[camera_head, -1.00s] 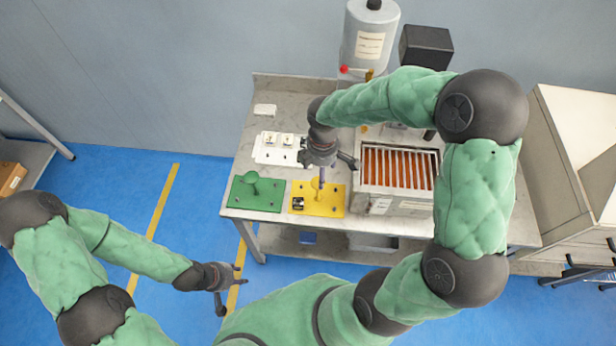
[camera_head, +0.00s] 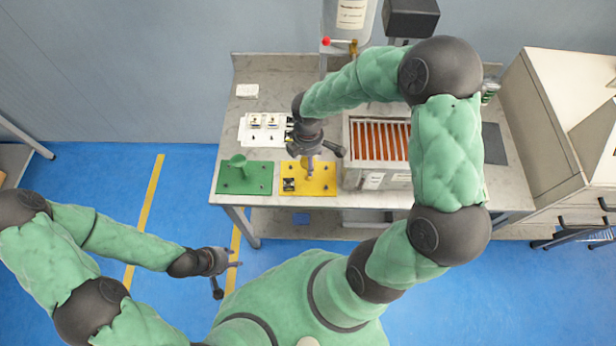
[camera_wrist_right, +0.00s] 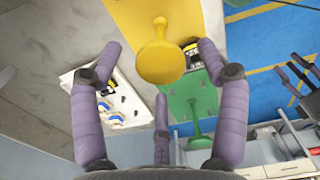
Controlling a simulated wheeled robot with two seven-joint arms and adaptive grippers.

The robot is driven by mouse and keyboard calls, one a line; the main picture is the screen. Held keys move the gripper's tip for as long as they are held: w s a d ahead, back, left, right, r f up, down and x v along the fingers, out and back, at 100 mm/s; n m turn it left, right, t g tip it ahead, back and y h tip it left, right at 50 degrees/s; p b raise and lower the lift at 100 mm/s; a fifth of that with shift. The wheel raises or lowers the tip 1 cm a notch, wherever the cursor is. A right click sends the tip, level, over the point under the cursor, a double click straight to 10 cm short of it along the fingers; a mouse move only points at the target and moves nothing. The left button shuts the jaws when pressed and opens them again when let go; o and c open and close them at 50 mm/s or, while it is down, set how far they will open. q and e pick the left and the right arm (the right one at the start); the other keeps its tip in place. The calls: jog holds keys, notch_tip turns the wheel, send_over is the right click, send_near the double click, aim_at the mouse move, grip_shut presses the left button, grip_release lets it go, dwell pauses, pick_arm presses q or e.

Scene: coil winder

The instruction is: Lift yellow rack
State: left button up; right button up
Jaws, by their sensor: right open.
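The yellow rack (camera_head: 322,185) is a flat plate lying near the front edge of the grey table, left of the metal box. Its knobbed upright handle (camera_wrist_right: 160,62) shows in the right wrist view and is mostly covered by my right gripper in the head view. My right gripper (camera_head: 316,163) is over the rack. Its purple fingers are spread open in the wrist view, with the yellow knob between and beyond them; I see no grip on it. My left gripper (camera_head: 230,278) is open and empty over the blue floor, away from the table.
A green rack (camera_head: 245,180) with a similar handle stands left of the yellow one. A white tray with small parts (camera_head: 262,131) lies behind. The metal box with copper-coloured slots (camera_head: 378,180) stands close on the right. A grey cylinder (camera_head: 350,15) is at the back.

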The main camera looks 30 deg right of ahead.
notch_tip(320, 180, down, 2)
jog(key=shift+f, duration=0.25)
jog(key=shift+c, duration=0.3)
jog(key=shift+r, duration=0.1)
grip_shut()
jog(key=shift+r, duration=0.1)
